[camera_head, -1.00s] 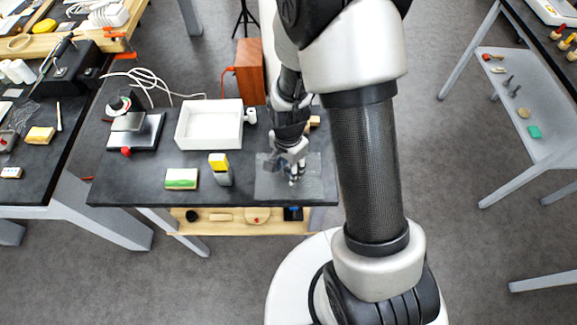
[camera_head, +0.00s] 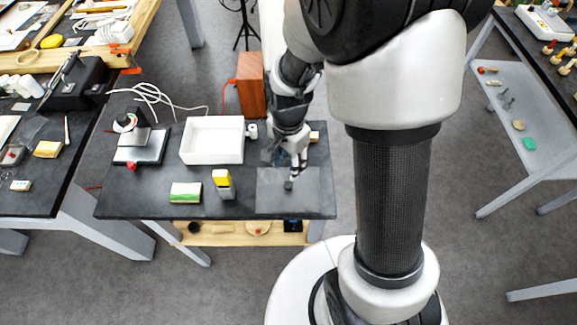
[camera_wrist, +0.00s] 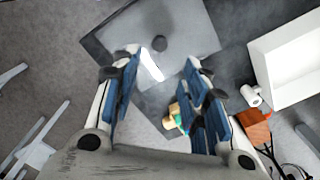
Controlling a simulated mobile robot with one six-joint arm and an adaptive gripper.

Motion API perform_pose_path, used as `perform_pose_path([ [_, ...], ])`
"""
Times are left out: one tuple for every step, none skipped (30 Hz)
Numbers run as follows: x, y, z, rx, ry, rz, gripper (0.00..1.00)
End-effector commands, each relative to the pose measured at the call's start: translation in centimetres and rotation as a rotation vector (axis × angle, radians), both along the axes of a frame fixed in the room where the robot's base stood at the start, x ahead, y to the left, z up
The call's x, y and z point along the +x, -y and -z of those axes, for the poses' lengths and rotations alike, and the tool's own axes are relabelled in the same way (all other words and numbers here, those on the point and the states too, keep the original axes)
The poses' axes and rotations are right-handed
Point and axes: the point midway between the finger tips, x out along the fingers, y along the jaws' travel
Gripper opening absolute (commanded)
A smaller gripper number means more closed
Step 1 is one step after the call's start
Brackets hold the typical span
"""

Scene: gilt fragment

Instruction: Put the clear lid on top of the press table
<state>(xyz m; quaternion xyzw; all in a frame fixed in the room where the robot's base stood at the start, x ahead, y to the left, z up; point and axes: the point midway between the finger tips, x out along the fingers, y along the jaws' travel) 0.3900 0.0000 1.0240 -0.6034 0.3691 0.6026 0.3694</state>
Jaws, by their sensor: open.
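The clear lid (camera_head: 270,197) is a flat, see-through grey square with a small dark knob. It lies at the right front of the dark press table (camera_head: 125,203) in the head view. In the wrist view the lid (camera_wrist: 190,25) is ahead of the fingers, with its knob between their lines. My gripper (camera_head: 296,170) is open and empty above the lid's back part, apart from the knob. Its two blue-padded fingers (camera_wrist: 161,64) are spread wide in the wrist view.
A white open box (camera_head: 212,158) stands behind, left of my gripper. A yellow-topped block (camera_head: 222,184) and a green-and-cream sponge (camera_head: 185,192) are left of the lid. A small device (camera_head: 141,146) is at the table's left. An orange-brown box (camera_head: 251,97) stands behind the table.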

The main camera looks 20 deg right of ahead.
Motion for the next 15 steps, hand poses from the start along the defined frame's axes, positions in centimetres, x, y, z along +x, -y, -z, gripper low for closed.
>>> perform_pose_path([
  [0.0,0.0,-0.5,0.000,0.001,-0.001,0.41],
  [0.0,0.0,-0.8,0.000,0.002,-0.003,0.41],
  [0.0,0.0,-1.2,0.000,0.007,-0.012,0.41],
  [0.0,0.0,-1.7,0.000,0.013,-0.024,0.41],
  [-0.1,0.0,-2.3,0.000,0.019,-0.040,0.41],
  [-0.3,0.0,-3.4,-0.001,0.033,-0.071,0.41],
  [-0.4,0.0,-4.4,-0.002,0.048,-0.101,0.41],
  [-0.7,0.0,-5.5,-0.005,0.062,-0.136,0.41],
  [-1.1,0.0,-7.1,-0.008,0.085,-0.191,0.41],
  [-1.6,0.0,-8.4,-0.012,0.102,-0.236,0.41],
  [-2.1,0.0,-9.7,-0.018,0.121,-0.285,0.41],
  [-2.9,0.0,-11.4,-0.027,0.145,-0.351,0.41],
  [-3.6,0.0,-12.5,-0.034,0.162,-0.400,0.41],
  [-4.2,0.1,-13.7,-0.042,0.180,-0.450,0.41],
  [-5.2,0.1,-15.0,-0.055,0.202,-0.515,0.41],
])
